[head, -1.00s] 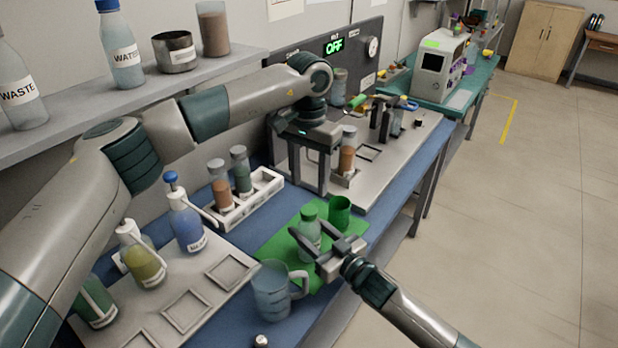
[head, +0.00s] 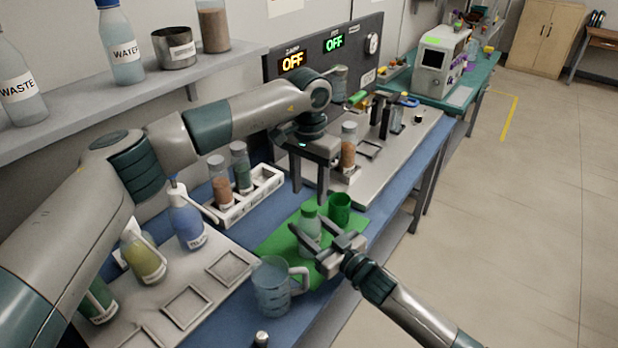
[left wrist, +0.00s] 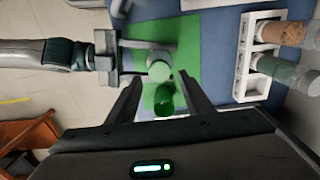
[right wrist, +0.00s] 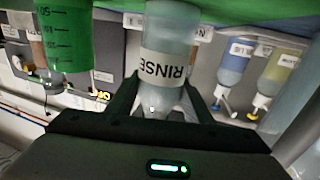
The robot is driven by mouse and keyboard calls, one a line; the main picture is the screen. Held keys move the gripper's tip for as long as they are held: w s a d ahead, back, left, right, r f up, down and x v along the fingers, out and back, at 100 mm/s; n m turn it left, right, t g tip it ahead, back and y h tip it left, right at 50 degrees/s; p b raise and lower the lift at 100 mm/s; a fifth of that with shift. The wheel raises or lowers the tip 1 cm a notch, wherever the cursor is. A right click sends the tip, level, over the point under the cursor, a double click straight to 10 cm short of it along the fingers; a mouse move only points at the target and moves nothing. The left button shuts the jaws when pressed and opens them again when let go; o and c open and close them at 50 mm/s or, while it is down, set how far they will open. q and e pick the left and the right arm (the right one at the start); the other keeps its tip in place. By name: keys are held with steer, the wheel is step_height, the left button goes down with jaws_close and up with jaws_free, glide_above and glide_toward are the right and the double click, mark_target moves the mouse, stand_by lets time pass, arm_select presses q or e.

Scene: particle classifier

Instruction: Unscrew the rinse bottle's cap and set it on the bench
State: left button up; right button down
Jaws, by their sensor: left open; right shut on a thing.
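The rinse bottle (head: 309,246), pale and translucent with a green cap (head: 308,211), stands upright on a green mat (head: 275,246). My right gripper (head: 310,231) is shut on its body from the near right. The right wrist view shows the RINSE label (right wrist: 162,66) between the fingers; the cap is hidden there. My left gripper (head: 309,198) is open, pointing down above and a little behind the cap. In the left wrist view the cap (left wrist: 159,71) shows between and beyond the open fingers (left wrist: 160,76), apparently untouched.
A green cup (head: 340,207) stands just behind the bottle, close to both grippers. A clear jug (head: 272,288) stands in front. A white rack (head: 262,196) with vials is at left. Some blue bench (head: 312,306) is bare near the front edge.

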mark_target(309, 206)
arm_select(q)
steer(key=shift+f, duration=2.1)
steer(key=c, duration=1.1)
